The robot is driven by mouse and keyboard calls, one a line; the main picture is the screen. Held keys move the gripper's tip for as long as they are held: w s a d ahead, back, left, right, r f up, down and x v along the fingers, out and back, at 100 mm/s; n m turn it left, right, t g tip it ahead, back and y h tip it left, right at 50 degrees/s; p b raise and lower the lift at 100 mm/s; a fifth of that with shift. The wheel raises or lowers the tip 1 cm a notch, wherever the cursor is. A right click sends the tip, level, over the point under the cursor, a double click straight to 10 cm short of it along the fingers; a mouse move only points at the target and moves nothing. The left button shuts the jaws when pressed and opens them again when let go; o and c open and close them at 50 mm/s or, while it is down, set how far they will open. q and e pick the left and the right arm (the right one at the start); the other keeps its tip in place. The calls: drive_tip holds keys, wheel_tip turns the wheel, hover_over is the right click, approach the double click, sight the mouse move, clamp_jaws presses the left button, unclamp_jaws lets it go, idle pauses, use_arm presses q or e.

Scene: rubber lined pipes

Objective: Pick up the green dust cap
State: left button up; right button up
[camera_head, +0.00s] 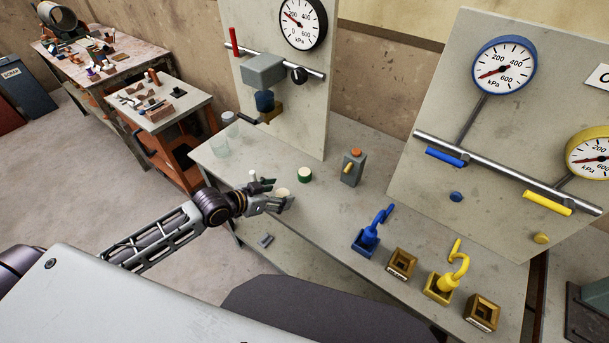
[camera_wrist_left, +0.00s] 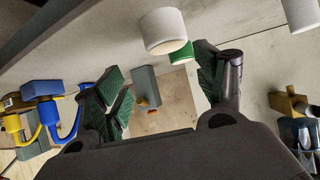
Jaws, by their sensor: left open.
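The green dust cap (camera_head: 304,176) stands on the grey workbench, with a green side and a pale top. In the left wrist view it shows partly (camera_wrist_left: 183,54), behind a white cylinder (camera_wrist_left: 163,32). My left gripper (camera_head: 280,194) is open over the bench, to the left of and nearer than the green cap, apart from it. A cream-topped piece (camera_head: 283,192) shows between its fingers in the head view. In the left wrist view the spread green-padded fingers (camera_wrist_left: 160,72) hold nothing that I can see. My right gripper is in neither view.
A grey block with an orange top (camera_head: 351,168) stands right of the cap. Blue (camera_head: 368,238) and yellow (camera_head: 441,285) hooked pieces stand farther right on the bench. A clear jar (camera_head: 220,146) is at the left end. Gauge panels rise behind.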

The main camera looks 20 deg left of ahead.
use_arm(q)
drive_tip(key=shift+t+h, duration=0.3)
drive_tip(key=shift+t, duration=0.2)
drive_tip(key=shift+w+a+r, duration=1.25)
drive_tip(key=shift+w, duration=0.15)
drive_tip(key=shift+w, duration=0.1)
approach(304, 172)
drive_tip(key=shift+x, duration=1.95)
drive_tip(key=shift+p+x, duration=0.35)
drive_tip(key=shift+x, duration=2.25)
drive_tip(key=shift+c, duration=0.5)
drive_tip(key=c, duration=1.1)
